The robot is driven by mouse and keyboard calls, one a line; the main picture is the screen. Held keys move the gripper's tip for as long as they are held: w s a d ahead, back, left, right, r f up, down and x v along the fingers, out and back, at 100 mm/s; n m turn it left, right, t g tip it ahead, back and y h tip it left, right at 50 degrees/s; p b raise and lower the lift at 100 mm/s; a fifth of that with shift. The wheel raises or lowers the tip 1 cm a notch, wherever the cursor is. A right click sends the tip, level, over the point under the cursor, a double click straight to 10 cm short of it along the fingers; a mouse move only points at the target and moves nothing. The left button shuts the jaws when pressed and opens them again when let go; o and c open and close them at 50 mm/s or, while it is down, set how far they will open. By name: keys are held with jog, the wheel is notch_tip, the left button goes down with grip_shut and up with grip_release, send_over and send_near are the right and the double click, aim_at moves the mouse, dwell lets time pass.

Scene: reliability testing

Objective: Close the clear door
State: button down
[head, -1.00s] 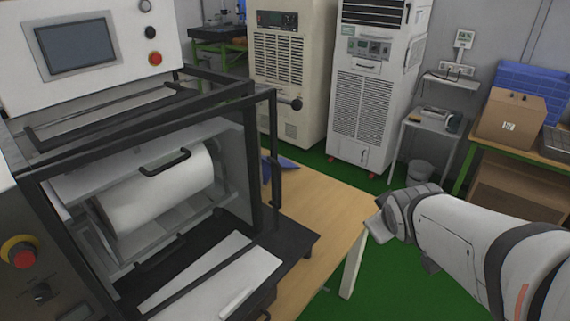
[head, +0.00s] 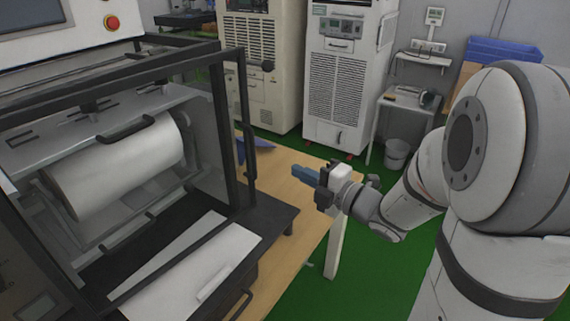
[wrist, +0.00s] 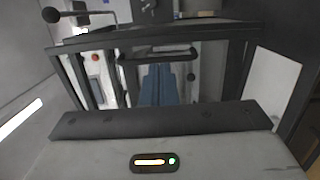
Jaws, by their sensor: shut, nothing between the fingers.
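The clear door (head: 243,105) has a black frame and stands open on the machine at the left of the head view. A dark upright handle (head: 250,150) shows on its right edge. My gripper (head: 304,175), with blue fingers, is to the right of the door, over the table edge and apart from the door in the head view. Its fingers are shut with nothing between them. In the wrist view the blue fingers (wrist: 158,85) point toward black frame bars and a dark handle (wrist: 157,54). The clear panel itself is hard to make out.
A white roller (head: 115,170) sits inside the machine, above a dark bed with white plates. A wooden table (head: 290,205) stands beside it, with a blue item (head: 255,143) behind the door edge. Tall cabinets (head: 350,80) stand at the back. Green floor lies to the right.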

jog(key=p+x, duration=0.3)
jog(key=x, duration=1)
jog(key=w+a+b, duration=0.1)
jog(key=w+a+g+b, duration=0.1)
jog(key=shift+w+a+n+y, duration=0.15)
jog(key=shift+w+n+y, duration=0.15)
jog(key=shift+n+y, duration=0.1)
jog(key=shift+f, duration=0.1)
